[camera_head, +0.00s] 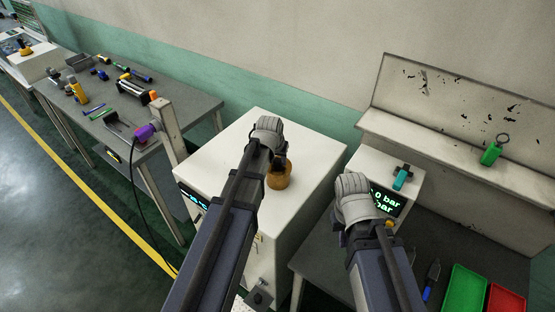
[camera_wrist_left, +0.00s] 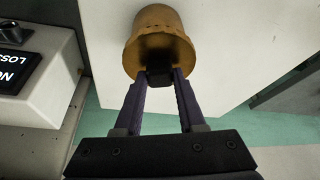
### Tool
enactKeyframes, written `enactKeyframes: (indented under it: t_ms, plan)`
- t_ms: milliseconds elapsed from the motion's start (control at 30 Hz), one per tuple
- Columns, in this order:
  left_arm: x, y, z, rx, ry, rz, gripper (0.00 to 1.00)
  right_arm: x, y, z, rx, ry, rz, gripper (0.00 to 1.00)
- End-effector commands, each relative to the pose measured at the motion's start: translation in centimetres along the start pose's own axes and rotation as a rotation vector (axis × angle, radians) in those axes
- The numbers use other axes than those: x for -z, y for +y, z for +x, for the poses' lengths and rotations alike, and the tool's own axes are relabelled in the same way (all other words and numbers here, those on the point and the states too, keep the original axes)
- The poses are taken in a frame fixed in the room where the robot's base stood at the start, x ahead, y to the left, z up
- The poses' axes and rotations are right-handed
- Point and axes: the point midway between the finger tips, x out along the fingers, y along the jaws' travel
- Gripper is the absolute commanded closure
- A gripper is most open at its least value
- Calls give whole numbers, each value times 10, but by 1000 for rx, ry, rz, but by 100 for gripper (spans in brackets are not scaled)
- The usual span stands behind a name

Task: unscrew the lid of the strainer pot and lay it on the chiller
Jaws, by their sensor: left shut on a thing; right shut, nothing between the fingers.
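An amber, cup-shaped piece with a black knob (camera_head: 279,178) is over the white top of the chiller cabinet (camera_head: 312,158); it also shows in the left wrist view (camera_wrist_left: 158,38). I cannot tell whether it is the whole strainer pot or only its lid, or whether it touches the top. My left gripper (camera_head: 277,163) is shut on the black knob, which shows between the fingertips in the left wrist view. My right gripper (camera_head: 382,229) is shut and empty, mostly hidden behind its own wrist, in front of the pressure display box.
The display box (camera_head: 410,185) has a teal-handled part on top. Green (camera_head: 464,289) and red (camera_head: 506,299) trays lie at lower right. A green tagged item (camera_head: 492,150) sits on the back ledge. A tool bench (camera_head: 190,109) stands at left. The chiller's far right top is clear.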

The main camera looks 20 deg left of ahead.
Motion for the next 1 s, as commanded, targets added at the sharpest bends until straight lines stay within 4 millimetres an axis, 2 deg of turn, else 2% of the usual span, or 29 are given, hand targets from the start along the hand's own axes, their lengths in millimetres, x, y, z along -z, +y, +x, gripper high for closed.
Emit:
enactKeyframes:
  t_ms: [267, 633, 1000]
  plan:
    - [0, 0, 0, 7, 0, -17, 100, 0, 0, 0, 0, 0, 0, 100]
    - [1, 3, 0, 126, -1, -303, 100, 0, 0, 0, 0, 0, 0, 100]
    - [1, 2, 0, 142, 0, -341, 100, 0, 0, 0, 0, 0, 0, 100]
